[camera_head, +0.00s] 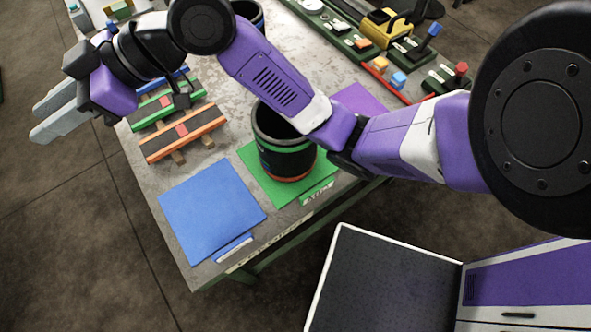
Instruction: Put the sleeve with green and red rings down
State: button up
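The sleeve with green and red rings (286,157) is a black open-topped cylinder. My gripper (42,119) is far to the left, out past the table's left edge and apart from the sleeve. Its two grey fingers look parted, with nothing between them.
A blue mat (211,208) lies bare at the table's front corner. A purple mat (359,98) is partly behind my arm. Striped slatted racks (184,136) lie at left. Another dark sleeve (248,13) stands at the back. Tools and coloured blocks line the far right side.

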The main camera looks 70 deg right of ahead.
jog(key=s+f+m+t+h, duration=0.6)
jog(key=s+f+m+h, duration=0.3)
jog(key=s+f+m, duration=0.6)
jog(key=s+d+f+n+g, duration=0.1)
jog(key=s+d+n, duration=0.2)
jog(key=s, duration=0.7)
jog(key=s+d+f+n+g, duration=0.1)
jog(key=s+d+f+n, duration=0.1)
jog(key=s, duration=0.8)
jog(key=shift+s+d+n, duration=0.4)
jog(key=shift+n, duration=0.4)
jog(key=shift+o, duration=1)
